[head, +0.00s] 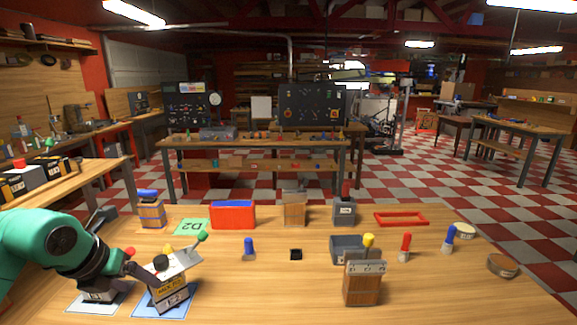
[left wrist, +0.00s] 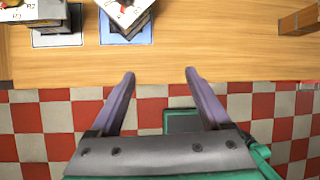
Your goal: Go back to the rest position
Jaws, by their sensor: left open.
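My left arm comes in from the left in the head view, with its dark left gripper (head: 132,264) in front of the boxes at the table's near left. In the left wrist view the two fingers of this gripper (left wrist: 159,78) are spread apart, with nothing between them. Beneath them are checkered floor and the table's edge. A labelled box (head: 172,293) stands on a blue mat (head: 150,309). A second box (head: 97,291) stands on a pale mat (head: 85,307) and is partly hidden by my arm. My right gripper is in neither view.
The table's front middle is clear.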

